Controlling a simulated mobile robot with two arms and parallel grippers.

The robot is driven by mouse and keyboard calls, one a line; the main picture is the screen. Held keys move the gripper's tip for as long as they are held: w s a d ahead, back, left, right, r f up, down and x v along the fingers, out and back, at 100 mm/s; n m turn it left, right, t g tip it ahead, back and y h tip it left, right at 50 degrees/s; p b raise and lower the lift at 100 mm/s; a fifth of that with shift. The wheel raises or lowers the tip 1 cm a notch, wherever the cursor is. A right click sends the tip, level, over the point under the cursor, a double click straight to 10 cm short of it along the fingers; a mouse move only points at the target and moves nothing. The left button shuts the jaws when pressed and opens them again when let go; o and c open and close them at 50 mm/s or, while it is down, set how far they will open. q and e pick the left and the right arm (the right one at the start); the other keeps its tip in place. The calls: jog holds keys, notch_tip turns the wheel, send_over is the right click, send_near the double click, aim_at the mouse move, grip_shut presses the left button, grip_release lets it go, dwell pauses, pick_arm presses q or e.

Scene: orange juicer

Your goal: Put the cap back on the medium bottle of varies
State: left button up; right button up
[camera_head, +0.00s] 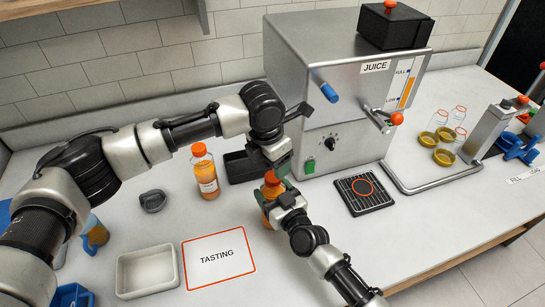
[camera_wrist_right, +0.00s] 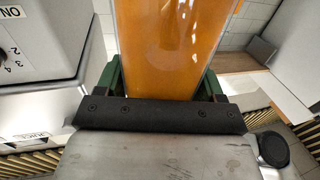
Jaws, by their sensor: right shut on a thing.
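My right gripper (camera_head: 277,201) is shut on a bottle of orange juice (camera_head: 268,191) in front of the juicer. In the right wrist view the juice-filled bottle (camera_wrist_right: 168,45) stands between its two green fingers; its top is out of frame. My left gripper (camera_head: 278,160) is just above and behind that bottle's top in the head view. Its fingers are partly hidden, so its opening is unclear. I cannot tell whether a cap is on the bottle or in the left gripper. Another bottle (camera_head: 205,175), with juice, a label and an orange cap, stands upright to the left.
The juicer (camera_head: 335,110) stands behind, with a black drip grate (camera_head: 365,193) at its front right. A black tray (camera_head: 240,168), grey bowl (camera_head: 153,201), white tray (camera_head: 147,272) and TASTING card (camera_head: 219,262) lie left.

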pick_arm(q)
jog(key=n, duration=0.6)
jog(key=shift+r+n, duration=0.15)
jog(key=shift+n, duration=0.25)
jog(key=n, duration=0.4)
jog(key=shift+r, duration=0.15)
jog(key=n, duration=0.4)
jog(key=shift+r, duration=0.1)
jog(key=n, duration=0.6)
jog(key=shift+w+r+n+y, duration=0.1)
jog(key=shift+r+n+y, duration=0.1)
jog(key=shift+n+y, duration=0.1)
jog(key=n, duration=0.4)
jog(key=shift+r, duration=0.1)
jog(key=n, duration=0.4)
jog(key=shift+r+n, duration=0.15)
jog(key=shift+n, duration=0.15)
jog(key=n, duration=0.6)
jog(key=shift+r+g, duration=0.15)
jog(key=shift+g, duration=0.15)
jog(key=n, duration=0.6)
jog(key=shift+r+n, duration=0.2)
jog(key=shift+n, duration=0.2)
jog(key=n, duration=0.6)
jog(key=shift+r+y, duration=0.2)
jog(key=shift+y, duration=0.1)
jog(key=n, duration=0.5)
jog(key=shift+r+n, duration=0.15)
jog(key=shift+n, duration=0.15)
